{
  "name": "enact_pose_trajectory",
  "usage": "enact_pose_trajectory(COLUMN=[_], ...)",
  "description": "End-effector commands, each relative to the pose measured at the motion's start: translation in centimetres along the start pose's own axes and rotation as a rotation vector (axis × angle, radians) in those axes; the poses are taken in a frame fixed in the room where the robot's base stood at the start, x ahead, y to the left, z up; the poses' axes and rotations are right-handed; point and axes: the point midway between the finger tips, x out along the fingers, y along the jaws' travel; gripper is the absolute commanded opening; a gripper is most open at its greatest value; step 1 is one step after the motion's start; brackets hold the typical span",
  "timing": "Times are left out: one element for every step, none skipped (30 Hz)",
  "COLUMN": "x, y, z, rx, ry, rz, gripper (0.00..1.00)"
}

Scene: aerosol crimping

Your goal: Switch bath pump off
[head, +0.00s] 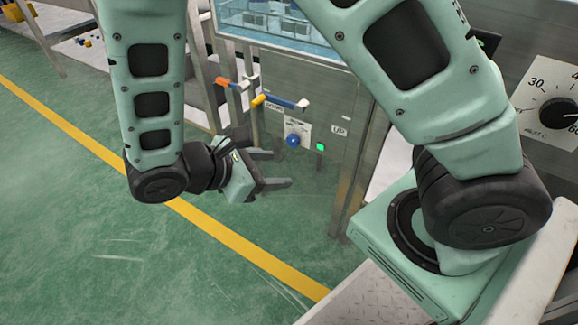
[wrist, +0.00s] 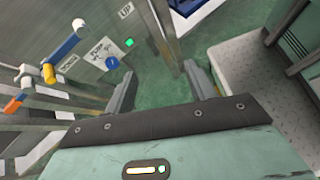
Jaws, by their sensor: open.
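The bath pump switch looks to be the blue round knob (head: 293,141) on a white label plate on the front of the steel bath cabinet (head: 345,100). A lit green lamp (head: 320,147) sits to its right. In the wrist view the blue knob (wrist: 112,62) and the green lamp (wrist: 129,43) show at upper left. My gripper (head: 283,169) is open and empty, a little below the knob in the head view and apart from it. In the wrist view the fingers of my gripper (wrist: 158,84) stand wide apart with floor between them. The plate's lettering is too small to read.
A large black dial (head: 560,112) is at the right. Green floor with a yellow line (head: 100,150) is open at the left.

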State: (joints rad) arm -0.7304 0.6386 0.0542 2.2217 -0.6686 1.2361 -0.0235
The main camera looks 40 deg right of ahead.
Motion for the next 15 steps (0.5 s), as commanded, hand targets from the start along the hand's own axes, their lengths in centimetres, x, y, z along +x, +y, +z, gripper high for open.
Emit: enact_pose_trajectory(x=[2.5, 3.2, 4.1, 4.6, 5.1, 5.6, 5.9, 6.2, 6.4, 6.5, 6.6, 6.7, 6.7, 6.7, 6.8], y=[0.6, 1.2, 2.0, 2.6, 3.1, 3.8, 4.3, 4.7, 5.2, 5.5, 5.8, 6.0, 6.2, 6.4, 6.5], z=[-3.6, -4.6, -5.9, -6.8, -7.7, -8.7, -9.4, -10.1, -10.8, -11.3, -11.7, -12.1, -12.3, -12.5, -12.6], rx=[-0.038, -0.059, -0.082, -0.099, -0.112, -0.130, -0.141, -0.150, -0.162, -0.168, -0.173, -0.180, -0.183, -0.186, -0.188], ry=[-0.081, -0.126, -0.186, -0.227, -0.267, -0.317, -0.350, -0.379, -0.415, -0.438, -0.458, -0.479, -0.491, -0.502, -0.511], rz=[0.058, 0.095, 0.145, 0.181, 0.215, 0.259, 0.290, 0.319, 0.354, 0.375, 0.394, 0.416, 0.429, 0.439, 0.449], gripper=[0.55, 0.55, 0.55, 0.55, 0.55, 0.55, 0.55, 0.55, 0.55, 0.55, 0.55, 0.55, 0.55, 0.55, 0.55])
